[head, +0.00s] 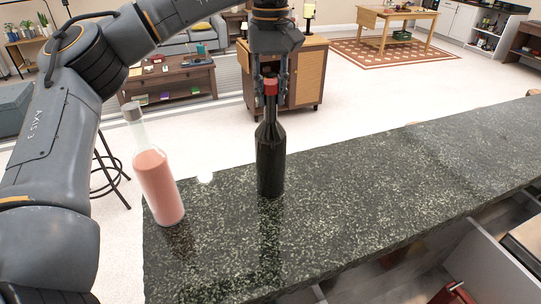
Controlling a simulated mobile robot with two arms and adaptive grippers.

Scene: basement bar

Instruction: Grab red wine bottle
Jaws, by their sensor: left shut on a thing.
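The wine bottle (270,160) is dark, with a red cap, and stands upright over the dark speckled counter (350,200). My left gripper (270,88) reaches down from above and is shut on the bottle's neck, around the red cap. The bottle's base is at the counter surface; I cannot tell whether it touches or is slightly lifted. My right gripper is not in view.
A clear bottle of pink liquid (158,185) with a grey cap stands on the counter to the left, near my left arm. The counter to the right is clear. A stool (108,175) and a wooden cabinet (308,75) stand beyond it.

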